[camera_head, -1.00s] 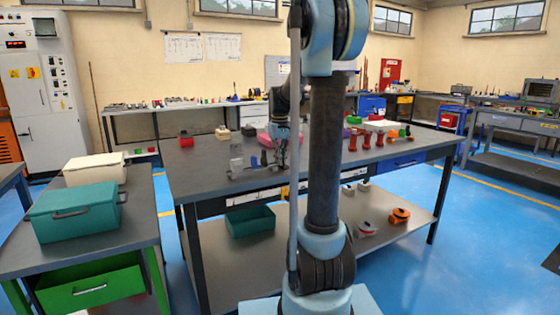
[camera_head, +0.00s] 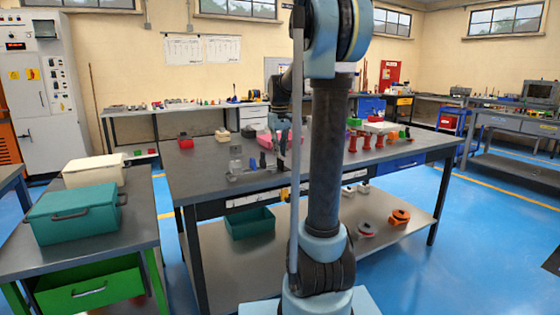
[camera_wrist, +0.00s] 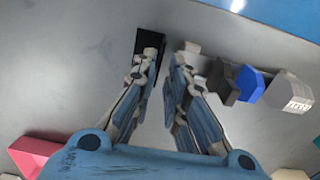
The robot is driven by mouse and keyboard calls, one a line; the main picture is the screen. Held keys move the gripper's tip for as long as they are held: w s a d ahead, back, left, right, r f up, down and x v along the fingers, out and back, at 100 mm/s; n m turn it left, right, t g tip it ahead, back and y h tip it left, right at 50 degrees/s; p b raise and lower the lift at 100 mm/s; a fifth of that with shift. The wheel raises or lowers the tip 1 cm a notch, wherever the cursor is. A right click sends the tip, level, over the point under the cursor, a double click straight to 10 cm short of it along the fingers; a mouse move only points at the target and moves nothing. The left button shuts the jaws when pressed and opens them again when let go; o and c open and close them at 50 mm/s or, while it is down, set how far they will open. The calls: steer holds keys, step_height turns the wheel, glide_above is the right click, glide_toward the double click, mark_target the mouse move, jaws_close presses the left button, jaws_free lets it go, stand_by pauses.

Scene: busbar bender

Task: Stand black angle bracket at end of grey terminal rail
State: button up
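The black angle bracket (camera_wrist: 148,42) lies at the top centre of the wrist view, partly covered by my gripper's left finger. My gripper (camera_wrist: 167,58) is open, with bare table showing between its two fingers. The right fingertip is beside a pale piece (camera_wrist: 192,47) that looks like the end of the grey terminal rail; most of the rail is hidden. Dark grey, blue (camera_wrist: 252,86) and light grey (camera_wrist: 289,92) terminals stand in a row to the right. In the head view my gripper (camera_head: 281,158) is low over the table, its fingers too small to read.
The workbench (camera_head: 205,185) carries red pieces (camera_head: 352,144) and other small parts on its right and a red bin (camera_head: 186,142) at its back left. A pink object (camera_wrist: 38,156) shows at lower left in the wrist view. Table left of the bracket is clear.

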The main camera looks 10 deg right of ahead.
step_height(320, 180, up, 8)
steer(key=s+f+m+t, duration=0.1)
steer(key=s+f, duration=0.4)
steer(key=s, duration=0.5)
steer(key=s+f+m, duration=0.1)
steer(key=s+f, duration=0.3)
steer(key=s, duration=0.6)
steer(key=s+f+m+t, duration=0.1)
steer(key=s+f, duration=1.3)
steer(key=f, duration=0.2)
steer(key=shift+s+d+f, duration=0.15)
steer(key=shift+s+f, duration=0.15)
steer(key=shift+s, duration=0.1)
